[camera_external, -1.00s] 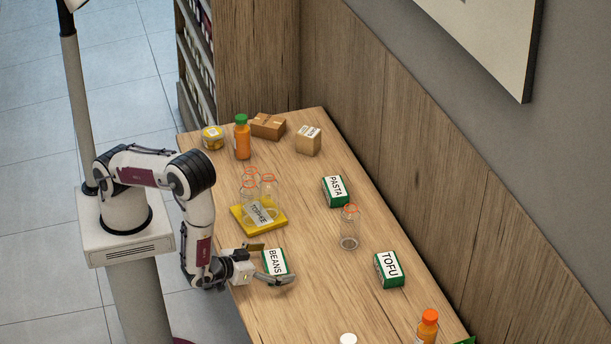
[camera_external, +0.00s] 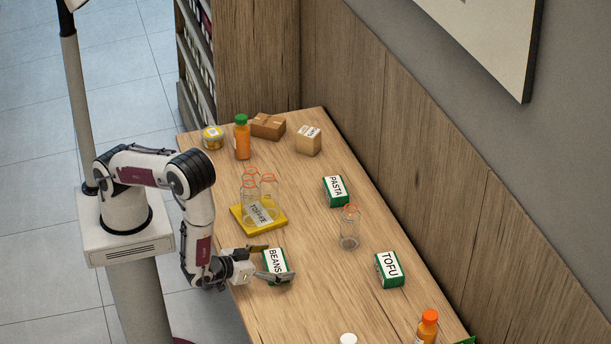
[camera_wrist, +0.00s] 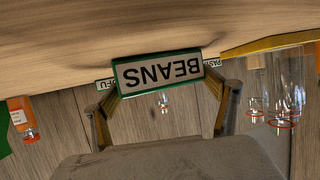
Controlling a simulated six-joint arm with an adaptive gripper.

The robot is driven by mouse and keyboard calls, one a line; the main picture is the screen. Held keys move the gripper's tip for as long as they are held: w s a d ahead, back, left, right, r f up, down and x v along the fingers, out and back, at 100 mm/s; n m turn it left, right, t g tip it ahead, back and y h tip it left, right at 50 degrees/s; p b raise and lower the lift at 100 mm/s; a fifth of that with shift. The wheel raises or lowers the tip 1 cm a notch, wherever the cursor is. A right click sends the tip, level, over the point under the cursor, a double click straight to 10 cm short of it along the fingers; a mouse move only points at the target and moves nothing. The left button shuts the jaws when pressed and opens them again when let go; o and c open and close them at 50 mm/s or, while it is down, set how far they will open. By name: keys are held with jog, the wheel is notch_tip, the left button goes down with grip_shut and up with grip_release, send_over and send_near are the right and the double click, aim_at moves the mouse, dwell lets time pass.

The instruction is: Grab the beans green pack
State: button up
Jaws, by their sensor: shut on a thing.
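The beans green pack (camera_external: 275,262) is a green box with a white label reading BEANS, on the wooden table near its left edge. My gripper (camera_external: 268,262) is low at the table with one finger on each side of the pack, shut on it. In the wrist view the pack (camera_wrist: 158,72) appears upside down between the two fingertips of my gripper (camera_wrist: 165,85). The pack seems to rest on the table; any gap below it cannot be told.
A yellow tray (camera_external: 270,227) with several glass bottles stands just behind my gripper. A lone glass bottle (camera_external: 349,230), the tofu pack (camera_external: 389,270) and the pasta pack (camera_external: 336,191) are to the right. Orange bottles stand at the back (camera_external: 242,140) and front (camera_external: 427,328).

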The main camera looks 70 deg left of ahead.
aim_at(275, 261)
jog(key=shift+r, duration=4.95)
